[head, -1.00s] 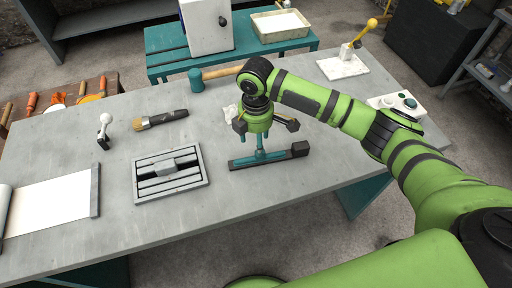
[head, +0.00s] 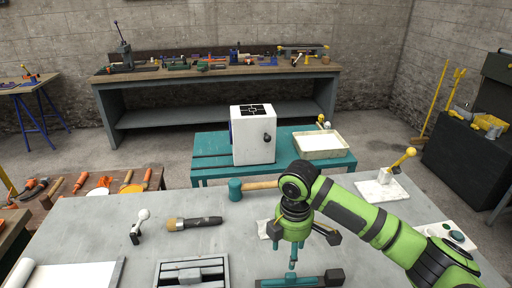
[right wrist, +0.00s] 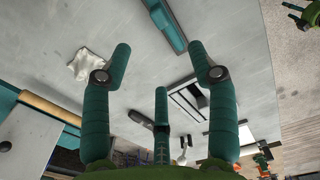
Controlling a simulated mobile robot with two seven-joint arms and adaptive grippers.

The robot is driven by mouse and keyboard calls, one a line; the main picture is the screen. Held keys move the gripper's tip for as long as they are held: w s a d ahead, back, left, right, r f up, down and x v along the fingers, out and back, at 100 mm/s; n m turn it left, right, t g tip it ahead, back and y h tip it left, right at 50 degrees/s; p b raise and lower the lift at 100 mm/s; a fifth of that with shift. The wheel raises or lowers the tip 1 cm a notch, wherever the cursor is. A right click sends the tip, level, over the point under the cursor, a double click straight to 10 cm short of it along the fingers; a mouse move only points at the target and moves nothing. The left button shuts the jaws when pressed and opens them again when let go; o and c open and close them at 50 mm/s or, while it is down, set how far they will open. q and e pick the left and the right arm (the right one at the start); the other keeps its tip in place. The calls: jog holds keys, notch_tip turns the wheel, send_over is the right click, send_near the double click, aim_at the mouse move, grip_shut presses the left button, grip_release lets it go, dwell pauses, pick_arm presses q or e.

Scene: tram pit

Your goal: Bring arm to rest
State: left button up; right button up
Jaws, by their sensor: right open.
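My right gripper (head: 292,258) points down over the grey workbench (head: 90,215), its teal fingers spread and empty. In the right wrist view, the open fingers (right wrist: 160,65) have bare bench between them. A teal bar with a dark block at one end (head: 300,281) lies on the bench below the gripper in the head view; it also shows in the right wrist view (right wrist: 165,22), beyond the fingertips. A green and dark part at the right wrist view's top right corner looks like my left gripper (right wrist: 299,14), too small to read its jaws. No left arm shows in the head view.
Behind stands a teal table (head: 212,160) with a white box (head: 252,135) and a tray (head: 320,145).

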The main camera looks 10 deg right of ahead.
jog(key=s+a+f+m+y, duration=0.1)
jog(key=s+a+f+m, duration=0.1)
jog(key=s+f, duration=0.1)
jog(key=s+a+f+m+t+y, duration=0.1)
jog(key=s+a+f, duration=0.1)
jog(key=s+f, duration=0.1)
jog(key=s+a+f+m+y, duration=0.1)
jog(key=s+a+f+m, duration=0.1)
jog(key=s, duration=0.3)
jog(key=shift+s+a+f+m+t+y, duration=0.15)
jog(key=shift+a+f+m+t+y, duration=0.2)
jog(key=shift+a+f, duration=0.25)
jog(key=s+d+f+m+t+h, duration=0.2)
jog(key=s+d+f+m+h, duration=0.1)
jog(key=s+d+m, duration=0.85)
notch_tip(320, 180, down, 26)
jog(key=s+d+n+g+b, duration=0.2)
jog(key=s+b, duration=0.1)
jog(key=b, duration=0.1)
jog(key=s+d+f+b, duration=0.3)
jog(key=s+f, duration=1.2)
jog(key=f, duration=0.3)
jog(key=shift+s+f+g+h, duration=0.2)
jog(key=shift+s+g+h, duration=0.15)
